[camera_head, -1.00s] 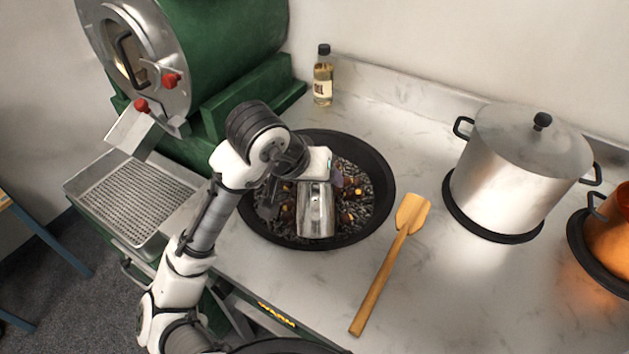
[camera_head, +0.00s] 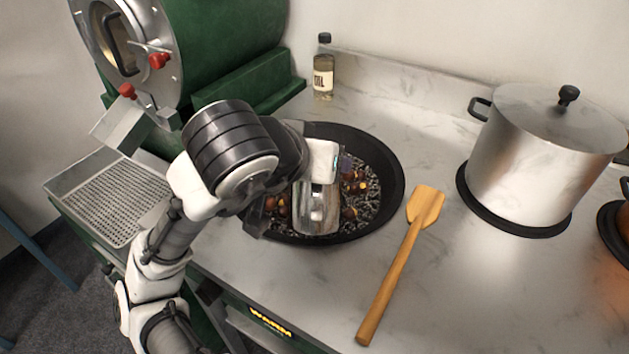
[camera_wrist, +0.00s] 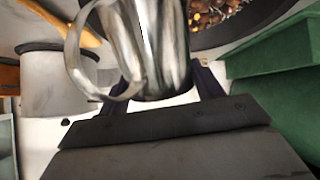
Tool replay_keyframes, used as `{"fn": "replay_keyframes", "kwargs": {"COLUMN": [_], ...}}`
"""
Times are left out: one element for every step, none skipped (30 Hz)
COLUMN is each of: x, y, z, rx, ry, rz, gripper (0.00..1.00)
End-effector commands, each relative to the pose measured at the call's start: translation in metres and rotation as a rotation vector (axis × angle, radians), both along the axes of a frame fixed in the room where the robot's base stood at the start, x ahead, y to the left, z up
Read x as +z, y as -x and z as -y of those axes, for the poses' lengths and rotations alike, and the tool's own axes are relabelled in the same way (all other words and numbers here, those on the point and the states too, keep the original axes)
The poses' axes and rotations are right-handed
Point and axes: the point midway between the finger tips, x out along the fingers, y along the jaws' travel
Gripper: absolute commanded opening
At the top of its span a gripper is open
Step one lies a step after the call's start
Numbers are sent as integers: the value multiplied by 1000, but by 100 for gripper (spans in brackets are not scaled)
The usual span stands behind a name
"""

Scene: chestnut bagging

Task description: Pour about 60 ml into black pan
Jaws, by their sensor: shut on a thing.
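The black pan (camera_head: 393,190) sits on the counter and holds dark gravel-like bits with several brown chestnuts. My gripper (camera_head: 300,190) is shut on a shiny metal jug (camera_head: 317,208) over the pan. In the wrist view the jug (camera_wrist: 155,45) is held between the fingers, with its curved handle at the left. The pan (camera_wrist: 215,38) shows behind it at the top right. The jug looks tilted in the wrist view, but I cannot tell whether liquid leaves it. Its inside is hidden, and my arm covers the left part of the pan.
A wooden spatula (camera_head: 400,265) lies right of the pan. A lidded steel pot (camera_head: 530,160) stands farther right, with a copper pot at the edge. An oil bottle (camera_head: 323,72) stands behind the pan. A green drum machine (camera_head: 220,50) with a perforated tray (camera_head: 105,200) is at the left.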

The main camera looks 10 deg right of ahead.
Motion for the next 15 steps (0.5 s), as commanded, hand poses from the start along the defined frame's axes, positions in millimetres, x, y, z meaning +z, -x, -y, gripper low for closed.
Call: {"fn": "replay_keyframes", "kwargs": {"x": [-5, -4, -3, -3, -2, -2, -1, 0, 1, 1, 2, 3, 3, 3, 2], "y": [1, 2, 3, 4, 5, 7, 8, 9, 11, 12, 13, 15, 16, 17, 18], "z": [0, -1, -1, -1, -1, -1, -2, -2, -2, -3, -3, -3, -4, -4, -4], "rx": [0, 1, 1, 2, 1, 0, 0, 0, 0, 0, 0, 0, 0, 1, 0], "ry": [3, 6, 8, 11, 14, 18, 20, 23, 27, 31, 33, 37, 40, 43, 46], "rz": [18, 28, 40, 49, 58, 69, 81, 92, 108, 120, 132, 148, 159, 167, 180], "gripper": [13, 13, 13, 13, 13, 13, 13, 13, 13, 13, 13, 13, 13, 13, 13]}}
